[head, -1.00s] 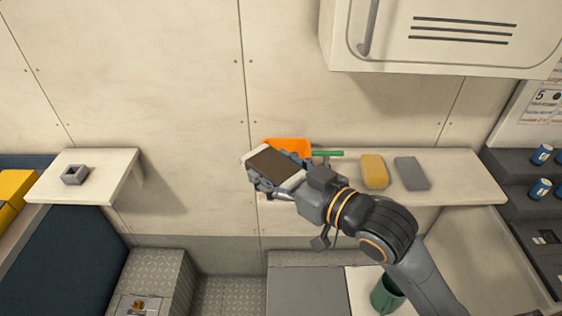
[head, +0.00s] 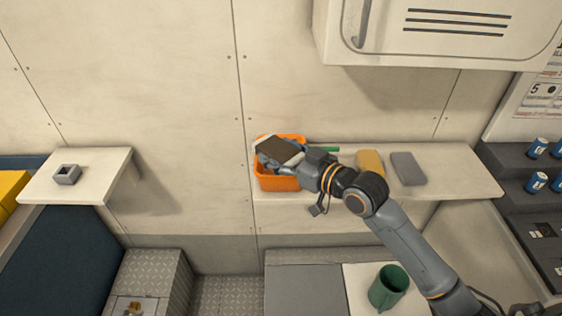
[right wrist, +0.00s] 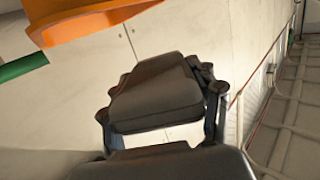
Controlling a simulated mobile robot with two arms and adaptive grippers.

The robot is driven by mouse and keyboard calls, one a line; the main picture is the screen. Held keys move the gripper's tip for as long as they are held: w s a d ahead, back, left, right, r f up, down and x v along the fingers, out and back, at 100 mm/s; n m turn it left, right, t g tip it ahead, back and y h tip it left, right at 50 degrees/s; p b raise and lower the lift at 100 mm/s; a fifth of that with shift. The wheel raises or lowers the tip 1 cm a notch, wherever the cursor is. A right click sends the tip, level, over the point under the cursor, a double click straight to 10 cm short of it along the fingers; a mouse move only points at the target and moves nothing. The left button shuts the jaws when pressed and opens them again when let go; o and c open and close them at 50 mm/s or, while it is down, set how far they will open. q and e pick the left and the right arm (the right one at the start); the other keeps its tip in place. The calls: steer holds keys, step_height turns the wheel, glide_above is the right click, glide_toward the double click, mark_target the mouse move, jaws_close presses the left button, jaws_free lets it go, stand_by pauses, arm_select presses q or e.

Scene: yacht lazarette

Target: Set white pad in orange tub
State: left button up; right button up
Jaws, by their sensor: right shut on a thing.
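The orange tub (head: 278,183) stands on the wall shelf, left of its middle; its rim also shows at the top left of the right wrist view (right wrist: 90,22). My right gripper (head: 277,152) is shut on the white pad (head: 294,158). In the head view the pad's white ends show on both sides of a dark flat part, tilted over the tub's opening. The gripper hides part of the tub's inside, and I cannot tell the height between pad and rim. In the right wrist view the dark gripper parts (right wrist: 155,95) cover most of the pad. My left gripper is out of view.
A green rod (head: 325,149) lies by the tub's right side. A yellow pad (head: 370,161) and a grey pad (head: 408,168) lie farther right on the shelf (head: 460,170). A wall cabinet (head: 435,35) hangs above right. A green mug (head: 388,288) stands below.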

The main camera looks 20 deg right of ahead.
mark_target(281, 159)
steer(key=shift+w+d+f, duration=0.25)
steer(key=shift+w+f, duration=0.4)
steer(key=shift+f, duration=0.1)
steer(key=f, duration=0.1)
steer(key=f+p, duration=0.1)
steer(key=w+f, duration=0.1)
steer(key=shift+d+f, duration=0.25)
steer(key=shift+d, duration=0.05)
steer(key=shift+f, duration=0.25)
steer(key=shift+f, duration=0.2)
steer(key=o, duration=1)
steer(key=shift+o, duration=0.2)
